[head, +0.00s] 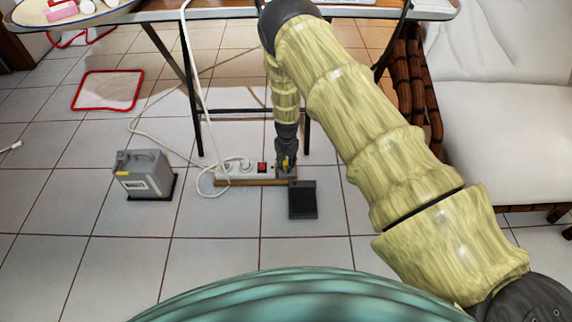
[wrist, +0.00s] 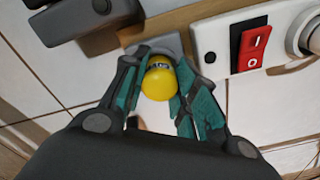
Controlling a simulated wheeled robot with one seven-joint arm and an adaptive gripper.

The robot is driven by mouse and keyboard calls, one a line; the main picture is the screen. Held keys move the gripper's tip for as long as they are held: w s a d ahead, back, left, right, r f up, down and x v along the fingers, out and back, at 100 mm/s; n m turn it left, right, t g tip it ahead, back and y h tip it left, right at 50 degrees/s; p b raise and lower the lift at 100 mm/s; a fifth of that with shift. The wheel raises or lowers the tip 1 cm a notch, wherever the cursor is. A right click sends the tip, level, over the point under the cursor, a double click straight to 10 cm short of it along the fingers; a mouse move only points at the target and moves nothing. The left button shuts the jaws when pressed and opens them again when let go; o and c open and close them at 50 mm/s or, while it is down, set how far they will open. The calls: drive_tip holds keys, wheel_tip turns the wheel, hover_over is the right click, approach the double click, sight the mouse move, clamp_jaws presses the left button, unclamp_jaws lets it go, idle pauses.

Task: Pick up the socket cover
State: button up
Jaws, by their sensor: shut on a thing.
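A small yellow rounded piece (wrist: 159,82), which looks like the socket cover, sits between the fingers of my gripper (wrist: 160,75). My gripper is shut on it, at the end of the white power strip (wrist: 212,45). A flat grey part (wrist: 160,46) shows just past the fingertips; whether the cover still touches it or the strip, I cannot tell. In the head view my gripper (head: 286,164) points down at the strip's right end, and only a bit of yellow shows there.
A red switch (wrist: 250,46) and a white plug (wrist: 307,35) are right of the fingers. A dark box (head: 302,200) stands close by, in front of the strip. A grey case (head: 146,174) is left.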

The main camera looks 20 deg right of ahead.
sight(286, 161)
drive_tip(key=shift+r+p, duration=0.3)
drive_tip(key=shift+r, duration=0.15)
wheel_tip(286, 161, up, 3)
drive_tip(key=shift+r+p, duration=0.1)
drive_tip(key=shift+p, duration=1.05)
drive_tip(key=s+a+p, duration=0.5)
drive_tip(key=s+a, duration=0.5)
drive_tip(key=s, duration=0.2)
drive_tip(key=shift+a+r+p, duration=0.3)
drive_tip(key=shift+a+r, duration=0.1)
drive_tip(key=shift+r, duration=0.05)
drive_tip(key=shift+w, duration=0.1)
